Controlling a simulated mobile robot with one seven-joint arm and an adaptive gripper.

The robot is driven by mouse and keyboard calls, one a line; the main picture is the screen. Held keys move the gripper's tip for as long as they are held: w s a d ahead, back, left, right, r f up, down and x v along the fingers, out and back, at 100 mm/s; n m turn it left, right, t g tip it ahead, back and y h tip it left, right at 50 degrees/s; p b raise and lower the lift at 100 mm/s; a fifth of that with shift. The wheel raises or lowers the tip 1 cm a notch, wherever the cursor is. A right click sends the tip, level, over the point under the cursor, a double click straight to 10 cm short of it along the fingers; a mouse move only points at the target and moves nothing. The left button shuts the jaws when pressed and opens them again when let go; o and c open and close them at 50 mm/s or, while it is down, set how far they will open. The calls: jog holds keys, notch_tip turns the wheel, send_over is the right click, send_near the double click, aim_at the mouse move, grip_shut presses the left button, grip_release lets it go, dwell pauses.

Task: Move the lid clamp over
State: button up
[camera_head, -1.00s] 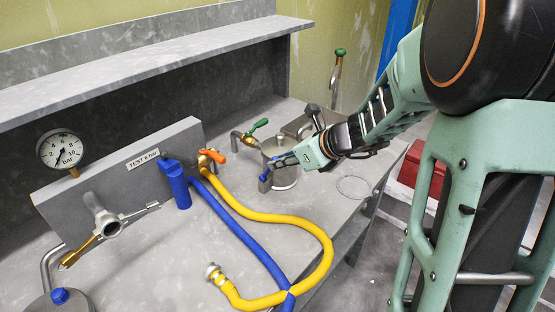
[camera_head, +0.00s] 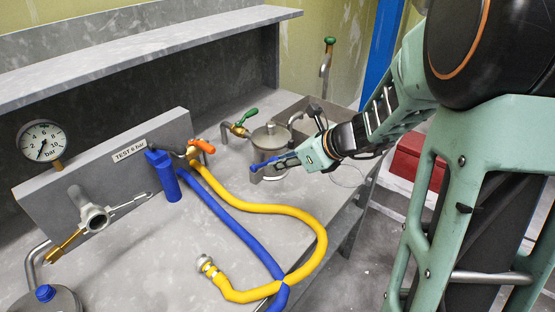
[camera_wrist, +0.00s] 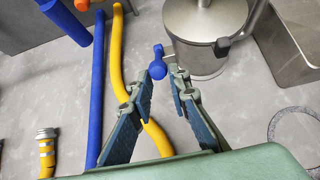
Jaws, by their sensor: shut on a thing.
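A round metal pail (camera_head: 271,136) with a lid stands on the bench at the right, and it also shows in the wrist view (camera_wrist: 203,22). The lid clamp shows as a blue ball knob (camera_wrist: 158,70) on a short fitting at the pail's left side; its other parts are partly hidden. My gripper (camera_head: 262,168) is in front of the pail, and in the wrist view (camera_wrist: 166,78) its blue-padded fingers are on either side of the knob, shut on it. In the head view my fingers hide most of the clamp.
A yellow hose (camera_head: 307,222) and a blue hose (camera_head: 228,222) lie across the bench left of my gripper. A grey panel (camera_head: 105,165) with a gauge (camera_head: 41,141) stands behind them. A metal box (camera_wrist: 291,45) stands right of the pail, with a thin ring (camera_wrist: 292,128) in front of it.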

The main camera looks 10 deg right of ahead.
jog(key=shift+s+d+f, duration=0.15)
jog(key=shift+s+f, duration=0.05)
jog(key=shift+f, duration=0.05)
jog(key=shift+s+d+f+b, duration=0.25)
jog(key=shift+d+f+b, duration=0.05)
jog(key=shift+f+b, duration=0.35)
jog(key=o, duration=0.9)
jog(key=shift+r, duration=0.1)
